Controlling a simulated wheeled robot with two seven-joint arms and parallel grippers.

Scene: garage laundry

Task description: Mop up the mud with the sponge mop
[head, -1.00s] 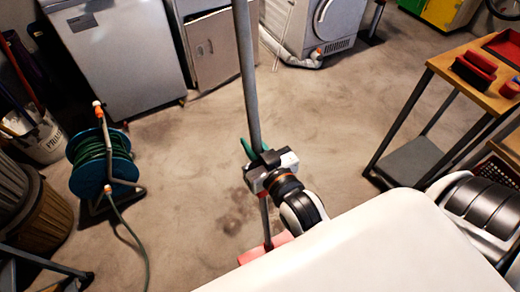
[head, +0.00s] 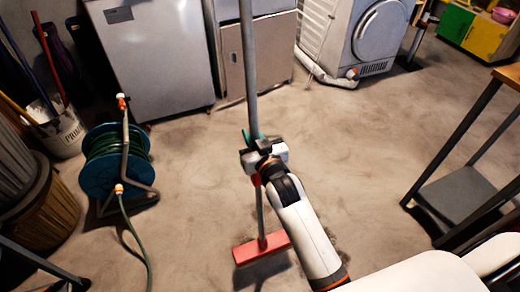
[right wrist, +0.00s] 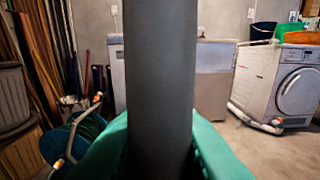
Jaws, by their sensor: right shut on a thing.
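The sponge mop has a long grey handle (head: 250,70) and a red-pink sponge head (head: 261,248). It stands nearly upright in front of me in the head view. My right gripper (head: 256,145) is shut on the handle. In the right wrist view the handle (right wrist: 160,80) fills the middle, between the green fingers. The sponge head is low by the floor with a dark shadow below it; I cannot tell if it touches. Mud is hard to make out; a faint dark patch (head: 343,243) shows right of my forearm. My left gripper is out of view.
A blue hose reel (head: 113,165) with a trailing green hose stands at left, near a white bucket (head: 62,132) and a brown bin (head: 45,205). Cabinets and a white washing machine (head: 365,40) line the back. A workbench (head: 465,200) stands at right. The middle floor is clear.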

